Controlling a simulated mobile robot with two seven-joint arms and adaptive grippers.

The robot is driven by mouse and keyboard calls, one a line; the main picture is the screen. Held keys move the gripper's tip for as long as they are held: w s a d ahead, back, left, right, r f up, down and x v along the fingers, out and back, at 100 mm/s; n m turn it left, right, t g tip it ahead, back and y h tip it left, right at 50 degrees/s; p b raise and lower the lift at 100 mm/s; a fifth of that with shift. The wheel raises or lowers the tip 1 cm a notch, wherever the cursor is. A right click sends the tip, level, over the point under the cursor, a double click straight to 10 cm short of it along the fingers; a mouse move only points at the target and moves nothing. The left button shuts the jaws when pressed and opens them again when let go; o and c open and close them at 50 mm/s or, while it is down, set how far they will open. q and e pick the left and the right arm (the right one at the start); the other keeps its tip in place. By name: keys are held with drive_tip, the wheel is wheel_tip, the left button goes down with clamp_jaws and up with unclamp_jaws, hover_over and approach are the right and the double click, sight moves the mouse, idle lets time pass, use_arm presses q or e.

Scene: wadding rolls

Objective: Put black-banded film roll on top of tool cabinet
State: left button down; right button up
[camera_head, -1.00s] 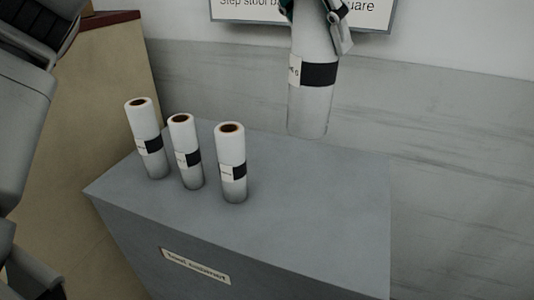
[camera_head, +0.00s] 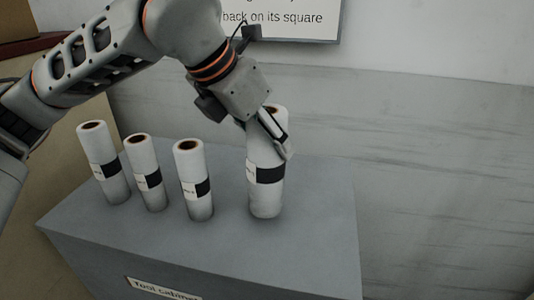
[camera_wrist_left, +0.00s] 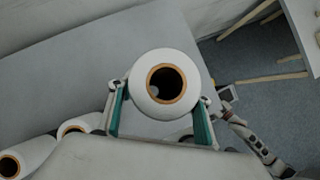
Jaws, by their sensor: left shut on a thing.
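My left gripper (camera_head: 268,138) is shut on a white film roll with a black band (camera_head: 265,190). The roll is upright, at the right of a row of rolls, its lower end at the top of the grey tool cabinet (camera_head: 310,240); I cannot tell if it touches. In the left wrist view the gripper's two fingers (camera_wrist_left: 160,115) lie on either side of the held roll (camera_wrist_left: 150,60), whose open brown core faces the camera. Three like black-banded rolls stand on the cabinet: left (camera_head: 112,185), middle (camera_head: 146,180) and right (camera_head: 195,185).
The cabinet front carries a label (camera_head: 162,289). A sign (camera_head: 285,22) hangs on the wall behind. A tan cabinet (camera_head: 75,130) stands at the left. The cabinet top right of the held roll is clear.

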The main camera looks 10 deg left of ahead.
use_arm(q)
wheel_tip(320, 180, down, 3)
drive_tip(key=shift+f, duration=0.15)
drive_tip(key=c, duration=1)
unclamp_jaws()
drive_tip(key=v, duration=1.2)
drive_tip(key=shift+b, duration=0.35)
drive_tip(key=shift+s+f, duration=0.1)
drive_tip(key=shift+s, duration=0.05)
